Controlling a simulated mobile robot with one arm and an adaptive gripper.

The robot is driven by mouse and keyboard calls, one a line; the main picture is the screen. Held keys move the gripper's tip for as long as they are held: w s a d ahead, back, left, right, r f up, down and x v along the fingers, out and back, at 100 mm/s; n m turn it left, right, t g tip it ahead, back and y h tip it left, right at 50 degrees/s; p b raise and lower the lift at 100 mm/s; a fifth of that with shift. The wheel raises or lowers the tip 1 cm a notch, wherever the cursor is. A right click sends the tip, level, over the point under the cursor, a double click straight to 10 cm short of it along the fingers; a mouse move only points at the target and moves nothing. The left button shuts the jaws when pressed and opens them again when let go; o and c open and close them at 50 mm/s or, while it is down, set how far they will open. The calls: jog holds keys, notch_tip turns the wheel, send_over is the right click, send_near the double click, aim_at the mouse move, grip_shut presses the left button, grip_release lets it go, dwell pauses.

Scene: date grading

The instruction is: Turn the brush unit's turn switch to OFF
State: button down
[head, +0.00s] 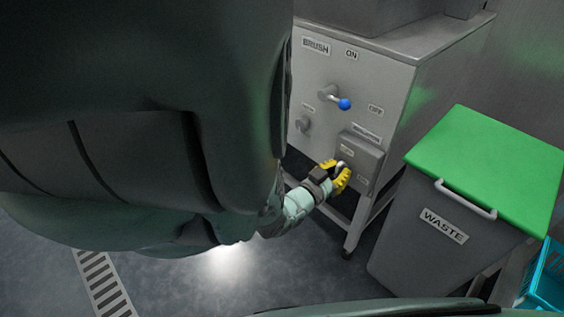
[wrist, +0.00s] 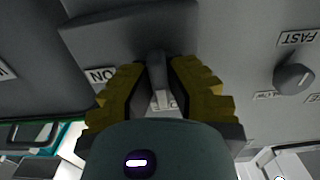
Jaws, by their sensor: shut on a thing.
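The brush unit (head: 360,62) is a grey metal cabinet with a BRUSH label. A raised grey box (head: 368,152) is on its lower right front. My gripper (head: 342,174), with yellow fingers, is at this box. In the wrist view, my gripper (wrist: 160,88) is shut on a grey switch handle (wrist: 157,66), one finger on each side. The handle stands about upright in that view. An upside-down ON label (wrist: 101,75) is left of the fingers. A pale label between the fingers is partly hidden and unreadable.
A lever with a blue knob (head: 344,104) sits higher on the panel, between ON and OFF labels. A small round knob (wrist: 293,79) is beside the box, near a FAST label. A grey WASTE bin with a green lid (head: 487,165) stands close on the right.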

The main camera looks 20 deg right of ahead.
jog(key=shift+w+a+f, duration=0.1)
jog(key=c, duration=1)
grip_release()
jog(key=shift+o, duration=0.2)
jog(key=v, duration=1.2)
